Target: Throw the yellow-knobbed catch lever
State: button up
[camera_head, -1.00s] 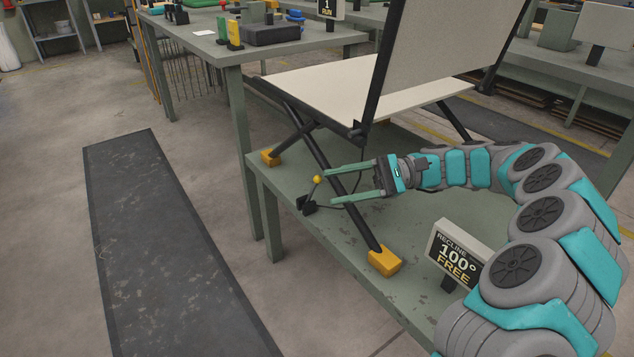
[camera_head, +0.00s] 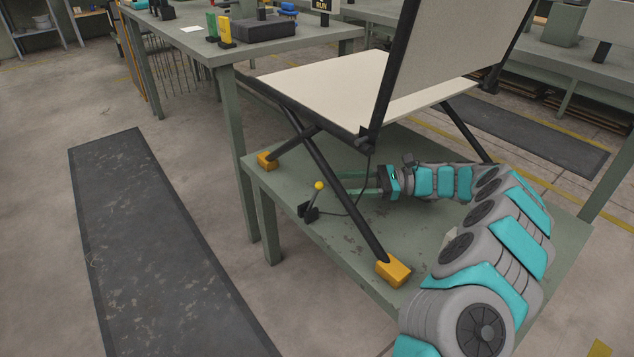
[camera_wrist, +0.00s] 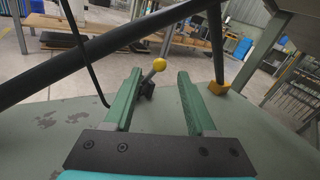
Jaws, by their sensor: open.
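The catch lever (camera_head: 313,200) is a short grey rod with a yellow ball knob (camera_head: 319,185) on a black base at the bench's front edge. It leans slightly right in the head view. My gripper (camera_head: 339,183) is open and empty, to the right of the knob, low over the bench. The lounger's black leg (camera_head: 352,208) crosses in front of its fingertips in the head view and partly hides them. In the wrist view the knob (camera_wrist: 159,64) shows between the two green fingers (camera_wrist: 158,76), seemingly just beyond their tips. I see no contact.
A black tube (camera_wrist: 65,62) and a thin cable (camera_wrist: 88,55) cross the wrist view close to the fingers. Yellow feet (camera_head: 393,270) hold the leg ends on the green bench (camera_head: 345,268). The lounger's seat (camera_head: 330,90) and raised back (camera_head: 450,60) stand above.

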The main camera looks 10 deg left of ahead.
aim_at(320, 182)
jog(key=shift+x, duration=3.1)
grip_shut()
